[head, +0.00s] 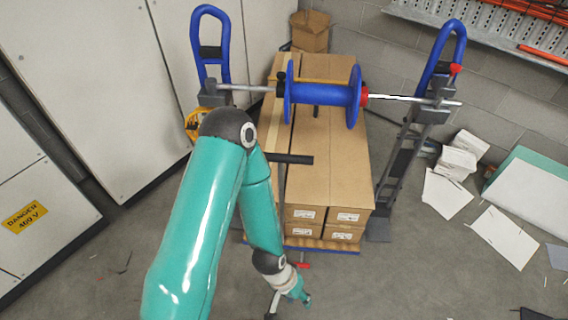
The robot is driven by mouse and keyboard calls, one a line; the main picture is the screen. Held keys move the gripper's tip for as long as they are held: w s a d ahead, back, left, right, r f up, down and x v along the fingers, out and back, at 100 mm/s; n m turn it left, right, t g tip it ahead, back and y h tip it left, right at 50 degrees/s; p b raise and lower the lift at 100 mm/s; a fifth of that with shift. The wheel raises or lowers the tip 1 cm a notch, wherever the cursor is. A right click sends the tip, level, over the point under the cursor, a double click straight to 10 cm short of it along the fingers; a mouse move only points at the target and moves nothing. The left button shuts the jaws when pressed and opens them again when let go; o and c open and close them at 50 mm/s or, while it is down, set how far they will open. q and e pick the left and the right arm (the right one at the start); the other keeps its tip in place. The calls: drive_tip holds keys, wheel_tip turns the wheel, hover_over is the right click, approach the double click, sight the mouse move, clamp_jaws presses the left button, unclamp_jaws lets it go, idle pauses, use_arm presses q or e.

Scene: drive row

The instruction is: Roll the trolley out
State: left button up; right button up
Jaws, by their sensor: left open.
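The trolley shows as a low deck with a blue edge (318,247), loaded with long brown cardboard boxes (335,170). A black T-shaped handle bar (288,159) on a thin post stands at its near side; my arm hides part of the post's surroundings. My left gripper (289,305) is at the bottom of the head view, in front of the deck's near edge. My right gripper is not in the view.
A blue reel (322,94) on a steel bar spans the load between two blue-topped stands, left (210,50) and right (445,55). White cabinets (100,80) line the left. Papers (502,238) lie at right. Near floor is mostly clear.

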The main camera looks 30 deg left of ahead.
use_arm(q)
drive_tip(key=shift+o, duration=0.5)
drive_tip(key=w+a+f+t+y+b, duration=0.25)
drive_tip(key=w+t+b, duration=0.25)
drive_tip(key=w+b, duration=0.55)
drive_tip(key=n+t+y+b, duration=0.7)
drive_tip(key=y+b, duration=0.6)
drive_tip(key=b, duration=0.8)
approach(281, 168)
drive_tip(key=s+d+f+m+t, duration=0.1)
drive_tip(key=s+d, duration=0.3)
drive_tip(key=s, duration=0.1)
drive_tip(key=p+x, duration=0.8)
drive_tip(key=x, duration=0.9)
drive_tip(key=shift+w+a+r, duration=0.15)
drive_tip(key=shift+r, duration=0.05)
